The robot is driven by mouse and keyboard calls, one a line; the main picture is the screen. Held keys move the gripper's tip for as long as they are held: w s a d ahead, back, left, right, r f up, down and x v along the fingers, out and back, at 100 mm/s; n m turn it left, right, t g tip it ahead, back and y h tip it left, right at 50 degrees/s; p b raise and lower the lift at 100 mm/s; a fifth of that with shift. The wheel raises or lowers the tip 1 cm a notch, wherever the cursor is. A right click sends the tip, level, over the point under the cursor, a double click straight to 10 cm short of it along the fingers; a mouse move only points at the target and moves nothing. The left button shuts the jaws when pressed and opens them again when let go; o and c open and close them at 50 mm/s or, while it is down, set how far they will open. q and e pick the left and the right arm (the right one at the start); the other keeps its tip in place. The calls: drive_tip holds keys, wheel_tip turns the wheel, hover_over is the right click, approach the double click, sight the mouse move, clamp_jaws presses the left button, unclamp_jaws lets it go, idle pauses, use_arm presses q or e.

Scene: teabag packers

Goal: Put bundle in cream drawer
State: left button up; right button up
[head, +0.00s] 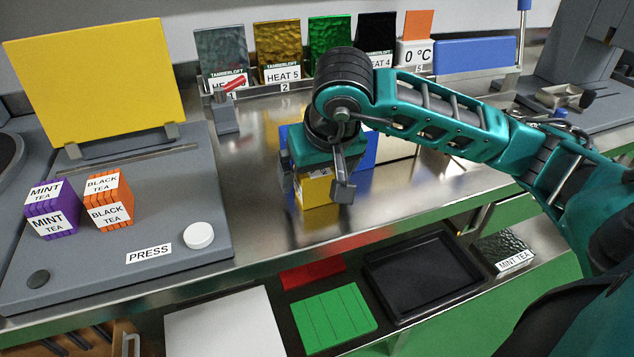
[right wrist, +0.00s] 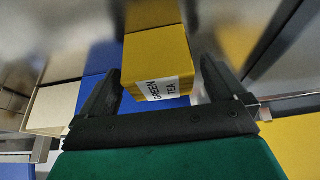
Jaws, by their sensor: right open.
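A yellow bundle (head: 316,192) with a white label stands on the steel counter under my right gripper (head: 315,186). In the right wrist view the bundle (right wrist: 155,58) lies between the two open fingers, and its label appears to read GREEN TEA. The fingers stand on either side of it, and I cannot tell whether they touch it. A cream block or drawer (head: 396,148) shows behind my right arm, beside a blue one (head: 362,150); the arm partly hides both. Cream (right wrist: 55,106) and blue surfaces also show left of the gripper in the right wrist view. My left gripper is out of view.
A grey press (head: 185,200) with a raised yellow plate (head: 100,80) stands at left, holding purple mint (head: 50,208) and orange black-tea bundles (head: 107,200). Coloured pouches (head: 279,52) line the back. Below the counter edge are green packs (head: 333,318) and a black tray (head: 425,275).

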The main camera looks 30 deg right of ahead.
drive_tip(key=c, duration=1.1)
